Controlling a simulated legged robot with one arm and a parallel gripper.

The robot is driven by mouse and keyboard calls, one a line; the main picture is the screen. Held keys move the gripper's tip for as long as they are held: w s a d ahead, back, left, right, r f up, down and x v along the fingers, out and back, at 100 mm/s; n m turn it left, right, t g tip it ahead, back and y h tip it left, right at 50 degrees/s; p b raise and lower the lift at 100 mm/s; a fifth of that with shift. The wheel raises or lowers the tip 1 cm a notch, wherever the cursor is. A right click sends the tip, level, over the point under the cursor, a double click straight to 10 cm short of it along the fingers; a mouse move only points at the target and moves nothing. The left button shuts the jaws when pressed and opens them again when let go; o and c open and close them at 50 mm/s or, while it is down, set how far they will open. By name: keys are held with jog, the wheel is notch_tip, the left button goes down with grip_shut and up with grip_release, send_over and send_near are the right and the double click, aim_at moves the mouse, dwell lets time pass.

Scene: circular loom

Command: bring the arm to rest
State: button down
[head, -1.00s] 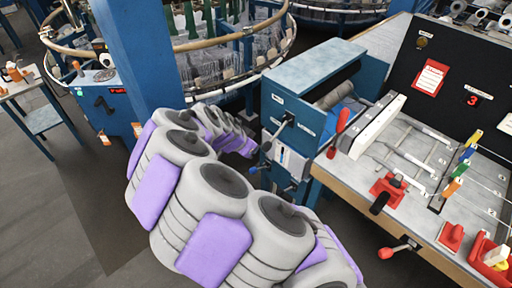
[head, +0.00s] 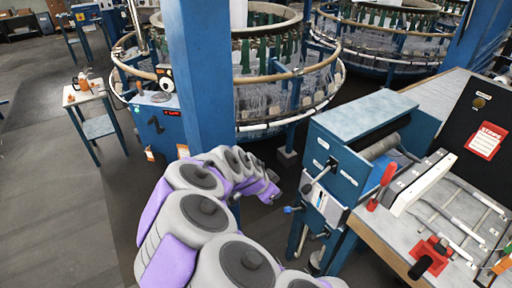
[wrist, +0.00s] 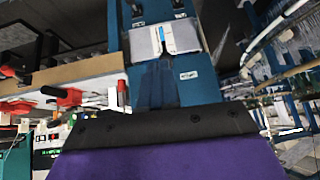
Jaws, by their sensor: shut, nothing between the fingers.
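My arm, grey and purple, curves up from the bottom of the head view. Its end with my gripper (head: 272,193) is just left of the blue machine's front, over the floor; the fingers are too small to make out there. I cannot tell whether the gripper touches anything.
The blue machine (head: 335,172), with levers on its front, stands right of my arm, joined to a workbench (head: 395,240) with red clamps. A blue post (head: 197,75) and a circular loom (head: 270,75) stand behind. A small table (head: 88,96) is at left. Floor (head: 60,200) is open at left.

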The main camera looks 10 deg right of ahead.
jog(key=s+d+r+n+g+y, duration=0.1)
jog(key=s+d+r+n, duration=0.15)
jog(key=s, duration=0.35)
jog(key=s+d+r+n+g+y, duration=0.1)
jog(key=s+d+r, duration=0.15)
jog(key=s, duration=0.35)
jog(key=s+a+r+n+g+y, duration=0.1)
jog(key=s+n, duration=0.4)
jog(key=s, duration=0.5)
jog(key=s+a+r+n+g+y, duration=0.1)
jog(key=s+a+n, duration=0.4)
jog(key=s, duration=0.5)
jog(key=shift+s+a+r+g+y, duration=0.2)
jog(key=shift+a+r+g+y, duration=0.3)
jog(key=shift+y, duration=0.7)
jog(key=shift+f, duration=0.1)
